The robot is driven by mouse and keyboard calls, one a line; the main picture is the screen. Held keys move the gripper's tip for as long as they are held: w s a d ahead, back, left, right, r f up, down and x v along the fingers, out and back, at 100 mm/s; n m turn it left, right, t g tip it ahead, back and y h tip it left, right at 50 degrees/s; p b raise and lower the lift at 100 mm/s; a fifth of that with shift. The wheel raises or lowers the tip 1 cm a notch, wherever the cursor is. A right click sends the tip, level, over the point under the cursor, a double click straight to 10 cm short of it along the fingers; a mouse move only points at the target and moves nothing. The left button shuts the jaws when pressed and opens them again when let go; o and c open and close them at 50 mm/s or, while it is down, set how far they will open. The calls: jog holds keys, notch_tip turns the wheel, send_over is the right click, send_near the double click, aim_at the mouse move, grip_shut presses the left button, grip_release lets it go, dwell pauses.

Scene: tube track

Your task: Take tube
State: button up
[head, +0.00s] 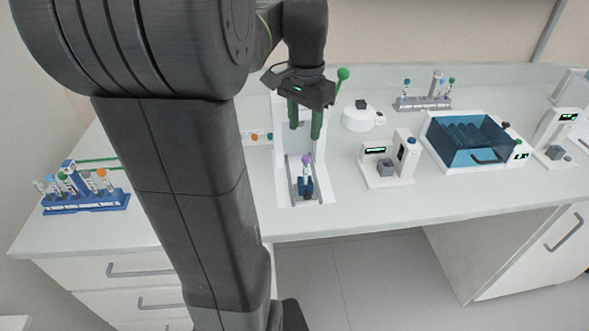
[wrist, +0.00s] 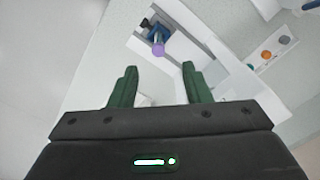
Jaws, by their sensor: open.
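A tube with a purple cap (head: 306,160) stands in a small blue holder (head: 305,187) on a white track device (head: 282,160) in the head view. In the wrist view the purple cap (wrist: 158,50) and blue holder (wrist: 155,32) show beyond the fingertips. My gripper (head: 305,132) hangs above the tube, its two green fingers apart and empty. In the wrist view my gripper (wrist: 157,72) shows a clear gap between the fingers, with the cap past that gap and apart from both fingers.
A blue rack (head: 85,205) with several capped tubes stands at the left. White instruments (head: 388,165), a blue-lidded box (head: 468,140) and another tube rack (head: 423,103) stand to the right. A green ball-topped lever (head: 343,73) rises beside my gripper. The front counter is clear.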

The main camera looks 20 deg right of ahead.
aim_at(304, 158)
notch_tip(304, 158, down, 8)
jog(key=shift+s+r, duration=0.1)
jog(key=shift+d+f, duration=0.15)
jog(key=shift+f, duration=1.2)
jog(key=shift+d+f, duration=0.1)
jog(key=shift+f, duration=1.25)
jog(key=c, duration=0.9)
